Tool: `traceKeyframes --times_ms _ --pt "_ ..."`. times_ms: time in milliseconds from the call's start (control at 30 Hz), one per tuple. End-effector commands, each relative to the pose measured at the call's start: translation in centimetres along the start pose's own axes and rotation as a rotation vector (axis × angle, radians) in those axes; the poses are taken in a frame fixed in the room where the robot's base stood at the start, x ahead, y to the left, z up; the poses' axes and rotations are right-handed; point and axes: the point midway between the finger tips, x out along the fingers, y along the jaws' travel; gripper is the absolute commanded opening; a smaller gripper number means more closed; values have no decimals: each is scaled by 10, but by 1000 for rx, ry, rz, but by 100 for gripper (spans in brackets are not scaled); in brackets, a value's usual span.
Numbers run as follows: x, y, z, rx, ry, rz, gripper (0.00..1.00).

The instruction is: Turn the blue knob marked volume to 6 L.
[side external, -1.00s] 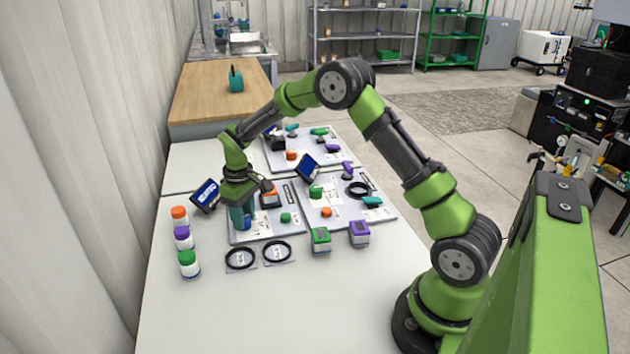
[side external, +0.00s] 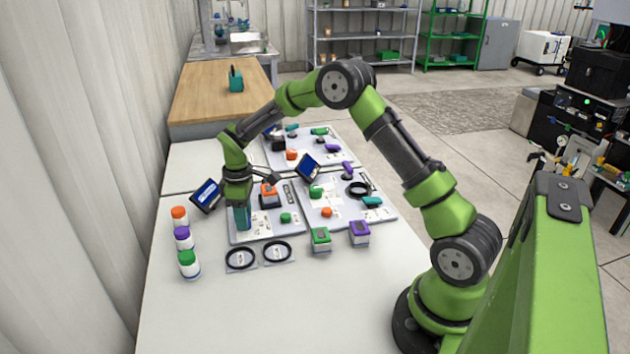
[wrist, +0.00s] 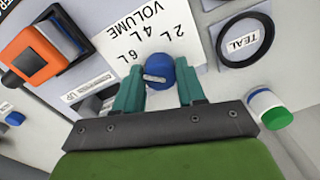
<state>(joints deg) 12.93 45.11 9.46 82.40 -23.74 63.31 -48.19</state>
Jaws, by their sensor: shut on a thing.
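The blue knob (wrist: 158,72) is between the two teal fingers of my gripper (wrist: 159,90) in the wrist view. My gripper is shut on it. A pale bar-shaped mark on the knob's face points to the left in that view, near the 6 L end of the scale. The white label (wrist: 120,42) beside the knob reads VOLUME with 2 L, 4 L and 6 L, upside down there. In the side view my gripper (side external: 242,222) is down at the left panel (side external: 265,233), and its fingers hide the knob.
An orange-and-black switch (wrist: 38,57) sits beside the label. A black ring marked TEAL (wrist: 242,40) and a green-capped white bottle (wrist: 268,108) are on the other side. Three capped bottles stand at the table's left in the side view. The front of the table (side external: 290,310) is clear.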

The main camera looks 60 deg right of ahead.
Motion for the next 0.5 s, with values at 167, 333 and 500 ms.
traceKeyframes --times_ms 167,333,500 --pt "-2 0 -1 -3 3 3 9" --pt "-1 0 -1 -3 2 3 58" --pt "-1 0 0 -2 1 2 65"
